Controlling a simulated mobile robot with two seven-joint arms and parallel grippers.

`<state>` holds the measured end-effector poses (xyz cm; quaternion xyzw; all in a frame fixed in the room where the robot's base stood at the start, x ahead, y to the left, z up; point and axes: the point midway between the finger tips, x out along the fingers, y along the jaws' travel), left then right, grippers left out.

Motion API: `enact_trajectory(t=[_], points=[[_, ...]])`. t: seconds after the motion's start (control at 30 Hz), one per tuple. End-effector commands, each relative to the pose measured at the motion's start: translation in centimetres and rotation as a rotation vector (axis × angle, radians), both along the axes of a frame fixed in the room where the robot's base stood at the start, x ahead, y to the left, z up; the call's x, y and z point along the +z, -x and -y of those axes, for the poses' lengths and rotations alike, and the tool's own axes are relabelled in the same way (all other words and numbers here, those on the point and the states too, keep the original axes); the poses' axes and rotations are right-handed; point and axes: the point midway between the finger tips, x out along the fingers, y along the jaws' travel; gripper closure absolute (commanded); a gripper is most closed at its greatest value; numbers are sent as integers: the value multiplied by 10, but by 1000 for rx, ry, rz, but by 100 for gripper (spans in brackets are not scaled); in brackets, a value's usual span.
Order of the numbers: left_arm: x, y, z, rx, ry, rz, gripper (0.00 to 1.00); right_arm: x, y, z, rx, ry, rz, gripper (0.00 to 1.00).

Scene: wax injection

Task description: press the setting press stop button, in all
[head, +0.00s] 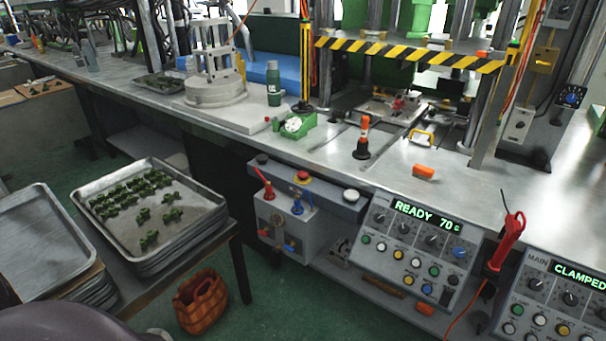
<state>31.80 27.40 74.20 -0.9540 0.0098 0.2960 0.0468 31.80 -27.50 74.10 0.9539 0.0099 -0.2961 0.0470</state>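No label shows which is the stop button. The press (410,50) stands behind, with a yellow-and-black striped bar across it. Neither of my grippers is in view, and nothing touches the buttons.
Below the bar is a grey valve box (285,228) with red and blue handles. A control panel (412,250) reading READY 70 and another (555,300) reading CLAMPED stand to the right. A tray (205,222) of green pieces is at left, with a woven basket (201,302) below.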

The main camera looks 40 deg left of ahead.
Motion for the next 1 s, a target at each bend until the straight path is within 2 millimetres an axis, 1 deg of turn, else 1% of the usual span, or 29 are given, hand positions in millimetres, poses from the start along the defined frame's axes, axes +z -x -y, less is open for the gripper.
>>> enact_trajectory(t=[0.03, 0.2, 0.27, 1.0], points=[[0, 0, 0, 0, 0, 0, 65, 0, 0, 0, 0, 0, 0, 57], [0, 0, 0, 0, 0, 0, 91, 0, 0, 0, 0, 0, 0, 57], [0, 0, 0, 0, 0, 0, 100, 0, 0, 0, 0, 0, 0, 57], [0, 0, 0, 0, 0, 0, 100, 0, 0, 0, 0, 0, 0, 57]])
